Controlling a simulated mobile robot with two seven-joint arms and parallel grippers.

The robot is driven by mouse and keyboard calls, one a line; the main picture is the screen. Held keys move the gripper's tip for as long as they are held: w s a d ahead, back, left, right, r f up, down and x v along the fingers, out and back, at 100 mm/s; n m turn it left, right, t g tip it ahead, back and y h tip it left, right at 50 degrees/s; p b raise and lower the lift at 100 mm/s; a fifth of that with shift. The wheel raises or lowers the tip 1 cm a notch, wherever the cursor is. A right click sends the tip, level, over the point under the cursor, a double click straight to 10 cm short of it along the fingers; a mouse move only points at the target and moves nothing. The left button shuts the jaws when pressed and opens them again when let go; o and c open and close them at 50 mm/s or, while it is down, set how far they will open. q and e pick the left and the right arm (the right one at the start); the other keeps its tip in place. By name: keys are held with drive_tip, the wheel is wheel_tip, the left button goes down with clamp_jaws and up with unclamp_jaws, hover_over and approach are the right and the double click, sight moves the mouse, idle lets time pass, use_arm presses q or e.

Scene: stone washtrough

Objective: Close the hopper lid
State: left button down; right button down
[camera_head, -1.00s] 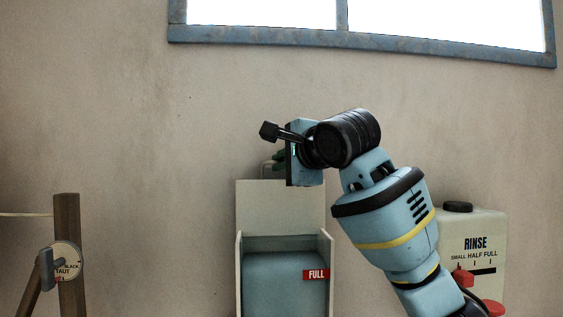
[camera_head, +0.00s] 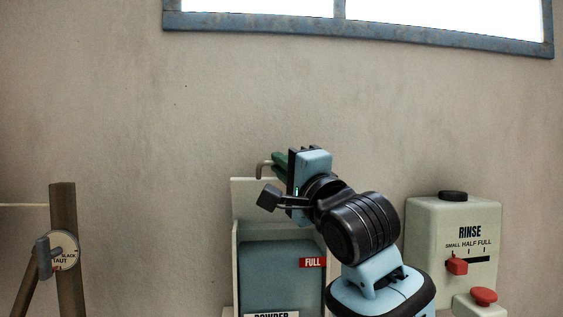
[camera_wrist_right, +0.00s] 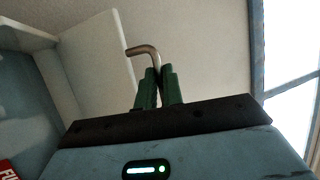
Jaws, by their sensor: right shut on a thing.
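The hopper (camera_head: 236,270) is a cream box with a blue-grey inside and a red FULL tag, low in the middle of the head view. Its cream lid (camera_head: 249,196) stands raised at the back, so the hopper is open; the lid also shows in the right wrist view (camera_wrist_right: 95,62). A bent metal handle (camera_head: 261,168) rises at the lid's top edge. My right gripper (camera_head: 278,162) is shut on this handle, which passes between its green fingers in the right wrist view (camera_wrist_right: 159,76). My right wrist hides the lid's right part. My left gripper is not in view.
A RINSE tank (camera_head: 430,225) with a red slider (camera_head: 457,263) and a red knob (camera_head: 484,296) stands right of my right arm. A wooden post with a round dial (camera_head: 65,252) stands at the left. A blue-framed window (camera_head: 350,30) is above. The space between post and hopper is clear.

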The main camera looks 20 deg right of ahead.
idle(0.4)
drive_tip(key=c, duration=1.5)
unclamp_jaws()
drive_tip(key=shift+s, duration=0.1)
drive_tip(key=shift+v, duration=3.9)
drive_tip(key=shift+f, duration=0.1)
